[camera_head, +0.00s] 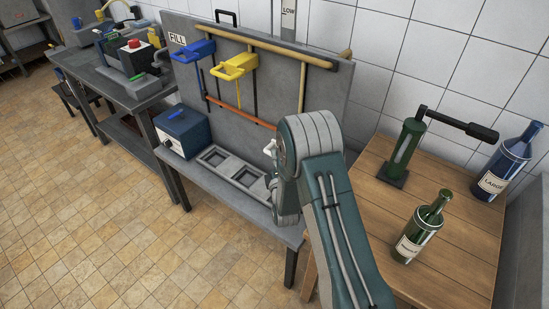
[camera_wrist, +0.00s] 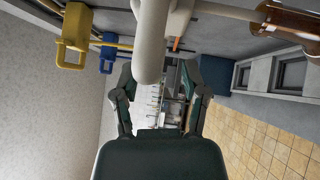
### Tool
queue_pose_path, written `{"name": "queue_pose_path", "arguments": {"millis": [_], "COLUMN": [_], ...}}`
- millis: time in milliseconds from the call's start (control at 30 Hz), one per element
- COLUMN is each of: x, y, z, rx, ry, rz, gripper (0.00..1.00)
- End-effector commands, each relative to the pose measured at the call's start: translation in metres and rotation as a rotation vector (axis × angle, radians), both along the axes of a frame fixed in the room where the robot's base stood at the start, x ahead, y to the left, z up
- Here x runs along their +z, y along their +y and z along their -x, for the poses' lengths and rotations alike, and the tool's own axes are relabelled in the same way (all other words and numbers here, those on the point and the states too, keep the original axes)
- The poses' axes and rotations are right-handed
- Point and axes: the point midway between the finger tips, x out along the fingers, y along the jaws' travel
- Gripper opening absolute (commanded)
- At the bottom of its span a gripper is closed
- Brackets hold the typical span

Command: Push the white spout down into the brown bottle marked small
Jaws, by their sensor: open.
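The white spout (camera_wrist: 150,40) is a thick curved tube, large in the upper middle of the wrist view, across the gap between my fingers. My gripper (camera_wrist: 158,72) is open, with a dark finger on each side of the spout's lower end; I cannot tell whether they touch it. A brown bottle (camera_wrist: 290,22) shows at the upper right of the wrist view, its label not readable. In the head view a small white piece of the spout (camera_head: 269,148) shows beside my arm. My arm hides the brown bottle and the gripper's fingers there.
A grey filling bench (camera_head: 225,190) carries a blue box (camera_head: 183,131), with blue (camera_head: 194,50) and yellow (camera_head: 234,66) clamps above. At right, a wooden table (camera_head: 455,250) holds a green corker (camera_head: 405,150), a green bottle (camera_head: 420,228) and a blue bottle marked large (camera_head: 507,160).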

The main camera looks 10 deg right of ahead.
Motion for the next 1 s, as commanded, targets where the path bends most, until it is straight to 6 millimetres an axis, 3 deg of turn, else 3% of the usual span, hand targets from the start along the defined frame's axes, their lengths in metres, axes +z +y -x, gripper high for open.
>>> {"name": "queue_pose_path", "arguments": {"millis": [500,700,1000], "x": [-0.016,-0.018,-0.018], "y": [0.001,0.001,0.0], "z": [0.096,0.112,0.113], "rx": [0.001,0.0,0.0], "ry": [0.007,0.006,0.005], "rz": [0.001,0.001,0.001], "gripper": [0.57,0.57,0.57]}}
